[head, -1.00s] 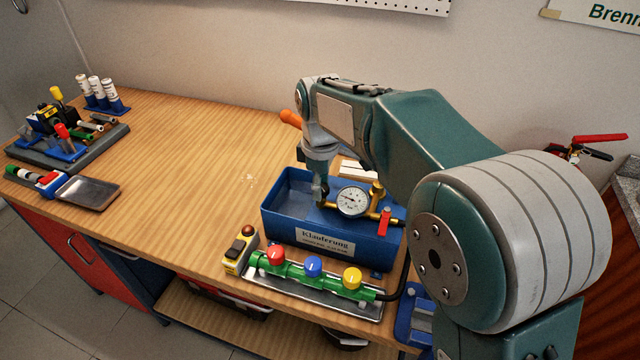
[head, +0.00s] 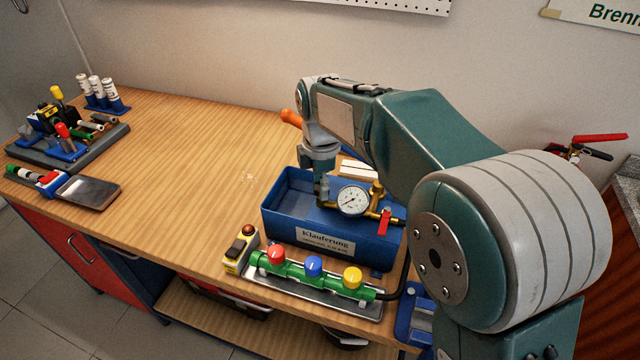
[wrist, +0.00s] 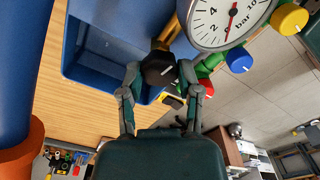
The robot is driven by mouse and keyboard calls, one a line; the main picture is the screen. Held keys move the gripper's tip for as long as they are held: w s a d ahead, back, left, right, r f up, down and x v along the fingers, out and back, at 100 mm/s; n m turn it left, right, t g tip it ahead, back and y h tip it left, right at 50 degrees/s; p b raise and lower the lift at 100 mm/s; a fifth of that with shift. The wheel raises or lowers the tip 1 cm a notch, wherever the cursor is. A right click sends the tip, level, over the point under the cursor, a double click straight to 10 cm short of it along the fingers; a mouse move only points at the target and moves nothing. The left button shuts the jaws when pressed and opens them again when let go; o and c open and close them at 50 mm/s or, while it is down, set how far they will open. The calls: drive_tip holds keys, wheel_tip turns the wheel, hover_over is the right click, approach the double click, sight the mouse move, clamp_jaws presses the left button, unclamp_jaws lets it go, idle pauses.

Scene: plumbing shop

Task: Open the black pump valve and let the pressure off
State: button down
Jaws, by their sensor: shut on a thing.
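The black pump valve knob (wrist: 157,69) with a white line on its face sits between my fingertips in the wrist view. My gripper (wrist: 160,75) is shut on it, one finger on each side. In the head view my gripper (head: 322,188) points down over the blue pump tank (head: 288,222), left of the gauge. The round white gauge (head: 353,200) stands on brass fittings at the tank's right part. It shows large at the top of the wrist view (wrist: 212,24), partly cut off, with a red needle. The knob is hard to make out in the head view.
A green manifold (head: 330,283) with red, blue and yellow knobs lies in a tray in front of the tank. A red-handled valve (head: 385,221) is right of the gauge. A yellow switch box (head: 240,253) stands front left.

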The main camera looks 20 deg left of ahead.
drive_tip(key=shift+d+f, duration=0.1)
drive_tip(key=shift+f, duration=0.1)
drive_tip(key=shift+c, duration=1.5)
unclamp_jaws()
drive_tip(key=shift+w, duration=0.1)
drive_tip(key=shift+r, duration=0.2)
wheel_tip(320, 180, up, 12)
drive_tip(key=shift+f, duration=0.15)
drive_tip(key=shift+w, duration=0.1)
